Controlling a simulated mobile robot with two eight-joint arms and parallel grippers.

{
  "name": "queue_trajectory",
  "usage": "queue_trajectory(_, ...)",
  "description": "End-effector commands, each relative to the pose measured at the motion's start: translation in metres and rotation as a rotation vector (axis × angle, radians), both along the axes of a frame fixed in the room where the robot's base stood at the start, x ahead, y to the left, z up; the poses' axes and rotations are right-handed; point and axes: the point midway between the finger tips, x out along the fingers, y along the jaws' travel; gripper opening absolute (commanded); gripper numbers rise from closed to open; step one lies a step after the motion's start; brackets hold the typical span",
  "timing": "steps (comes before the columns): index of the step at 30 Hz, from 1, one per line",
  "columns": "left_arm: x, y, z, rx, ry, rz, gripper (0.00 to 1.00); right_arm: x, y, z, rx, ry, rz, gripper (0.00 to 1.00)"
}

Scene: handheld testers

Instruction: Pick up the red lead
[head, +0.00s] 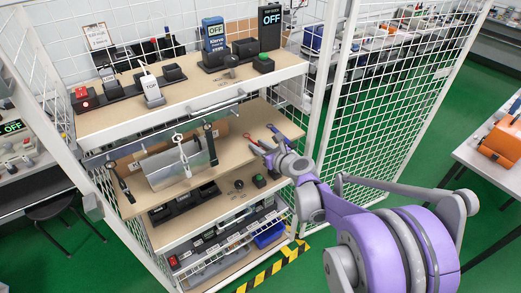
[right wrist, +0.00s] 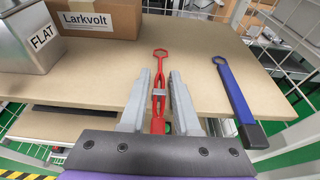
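The lead's near end is partly hidden by the gripper. In the head view, my right gripper (head: 263,152) reaches over the right part of the middle shelf, and the lead's red end (head: 252,139) shows just beyond it. My left gripper is not in view.
A blue tool with a ring end (right wrist: 234,95) lies right of the lead. A white wire-mesh panel (head: 385,95) borders the shelf's right side.

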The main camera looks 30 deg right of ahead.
Motion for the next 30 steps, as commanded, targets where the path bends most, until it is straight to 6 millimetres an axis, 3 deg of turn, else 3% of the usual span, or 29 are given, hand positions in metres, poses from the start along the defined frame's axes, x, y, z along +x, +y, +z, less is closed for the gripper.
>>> queue_trajectory(1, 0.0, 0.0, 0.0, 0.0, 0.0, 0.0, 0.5, 0.0, 0.0, 0.0, 0.0, 0.0, 0.0, 0.19)
queue_trajectory(4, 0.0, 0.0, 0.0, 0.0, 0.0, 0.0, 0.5, 0.0, 0.0, 0.0, 0.0, 0.0, 0.0, 0.01)
queue_trajectory(5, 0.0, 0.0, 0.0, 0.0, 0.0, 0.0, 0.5, 0.0, 0.0, 0.0, 0.0, 0.0, 0.0, 0.0)
queue_trajectory(20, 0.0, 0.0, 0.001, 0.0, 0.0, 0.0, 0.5, 0.0, 0.0, 0.005, 0.0, 0.0, 0.0, 0.0)
queue_trajectory(25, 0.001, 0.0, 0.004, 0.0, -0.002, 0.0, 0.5, -0.001, 0.0, 0.028, 0.0, 0.0, 0.0, 0.0)
queue_trajectory(30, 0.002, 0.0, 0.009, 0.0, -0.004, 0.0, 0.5, 0.0, 0.0, 0.063, 0.0, -0.001, 0.0, 0.0)
